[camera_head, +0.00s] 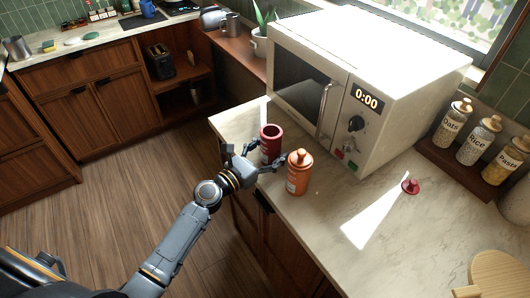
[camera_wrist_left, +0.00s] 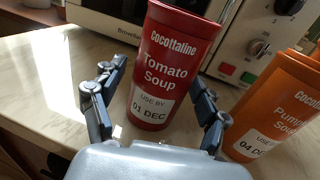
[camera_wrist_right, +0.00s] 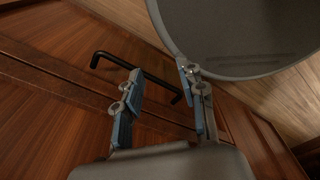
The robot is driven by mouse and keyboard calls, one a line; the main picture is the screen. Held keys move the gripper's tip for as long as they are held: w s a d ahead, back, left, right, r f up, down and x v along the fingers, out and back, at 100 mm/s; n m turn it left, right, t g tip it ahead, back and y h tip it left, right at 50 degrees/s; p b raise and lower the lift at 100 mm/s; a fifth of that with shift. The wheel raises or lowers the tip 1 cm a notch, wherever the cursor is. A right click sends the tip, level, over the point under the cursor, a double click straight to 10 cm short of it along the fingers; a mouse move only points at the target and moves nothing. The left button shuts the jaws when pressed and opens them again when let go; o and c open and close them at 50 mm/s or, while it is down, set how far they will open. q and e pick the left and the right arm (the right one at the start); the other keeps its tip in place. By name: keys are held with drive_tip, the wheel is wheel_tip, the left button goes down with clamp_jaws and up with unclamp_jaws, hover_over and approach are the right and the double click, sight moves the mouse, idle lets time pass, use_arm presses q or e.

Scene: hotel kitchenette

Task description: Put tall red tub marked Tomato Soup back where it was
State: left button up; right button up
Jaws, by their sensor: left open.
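The tall red tub marked Tomato Soup (camera_head: 270,147) stands upright on the marble counter in front of the microwave, its top open without a lid. In the left wrist view the tub (camera_wrist_left: 165,70) shows its label, with USE BY 01 DEC below. My left gripper (camera_head: 257,172) is open, with one finger on either side of the tub's lower part; I cannot tell whether they touch it. A red lid with a knob (camera_head: 411,187) lies on the counter to the right. My right gripper (camera_wrist_right: 165,100) is open and empty in front of wooden cupboard fronts.
An orange Pumpkin Soup tub (camera_head: 299,175) with its lid on stands close to the right of the red tub. The white microwave (camera_head: 400,85) is behind. Oats, rice and pasta jars (camera_head: 484,138) stand at the right. The counter's middle is clear, and its edge is near the left arm.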

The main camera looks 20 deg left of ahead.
use_arm(q)
drive_tip(key=shift+s+a, duration=0.1)
drive_tip(key=shift+s, duration=0.15)
drive_tip(key=b+v, duration=0.2)
drive_tip(key=v, duration=0.9)
drive_tip(key=shift+s+r+b, duration=0.2)
drive_tip(key=shift+b, duration=0.15)
drive_tip(key=shift+a, duration=0.15)
